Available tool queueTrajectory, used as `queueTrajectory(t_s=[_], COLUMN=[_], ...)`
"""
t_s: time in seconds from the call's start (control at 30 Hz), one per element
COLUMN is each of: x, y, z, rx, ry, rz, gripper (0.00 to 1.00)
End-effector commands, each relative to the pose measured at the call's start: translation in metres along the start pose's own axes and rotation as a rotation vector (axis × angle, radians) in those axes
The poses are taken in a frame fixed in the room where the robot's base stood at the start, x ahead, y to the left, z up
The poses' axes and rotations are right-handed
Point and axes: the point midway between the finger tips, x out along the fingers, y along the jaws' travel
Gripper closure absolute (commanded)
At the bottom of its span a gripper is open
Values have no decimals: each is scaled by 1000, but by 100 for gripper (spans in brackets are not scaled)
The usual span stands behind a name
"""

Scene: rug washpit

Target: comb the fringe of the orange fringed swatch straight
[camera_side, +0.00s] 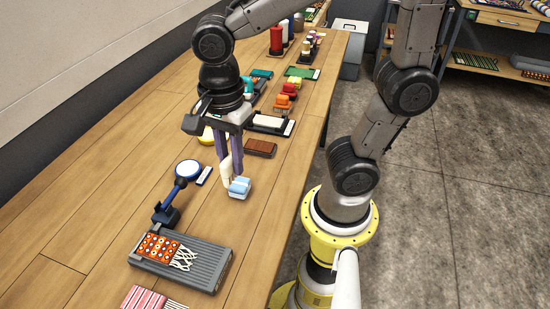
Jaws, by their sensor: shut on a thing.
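The orange fringed swatch (160,247) has pale and dark spots and lies on a grey ribbed board (208,268) at the lower left. Its white fringe (186,258) spreads to the right over the board, with strands that look crossed and uneven. My gripper (232,176), with purple and cream fingers, is over the table above and to the right of the swatch in the picture, apart from it. It is shut on a light blue block-like thing (240,188). I cannot tell whether this thing touches the table, and its underside is hidden.
A blue stand with a round white-faced head (187,169) is beside the board. A red-and-white striped cloth (143,298) lies in front. A brown block (260,148), a yellow round thing (207,136) and coloured items stand behind. Bare wood lies between gripper and board.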

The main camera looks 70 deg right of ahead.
Motion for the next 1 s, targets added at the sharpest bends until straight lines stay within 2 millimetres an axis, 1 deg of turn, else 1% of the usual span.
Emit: queueTrajectory(t_s=[0.03, 0.13, 0.2, 0.33, 0.43, 0.5, 0.6, 0.77, 1.0], x=[2, 9, 18, 40, 60, 71, 82, 91, 110], y=[-14, -37, -50, -65, -66, -63, -58, -55, -54], z=[15, 44, 65, 102, 122, 130, 134, 137, 136], rx=[-4, -10, -21, -56, -95, -118, -138, -150, -149], ry=[3, 3, 3, 3, 3, 2, 1, 0, 1], rz=[4, 4, 4, 4, 4, 2, 1, 0, 1], gripper=[100, 100, 100, 100, 100, 100, 100, 100, 100])
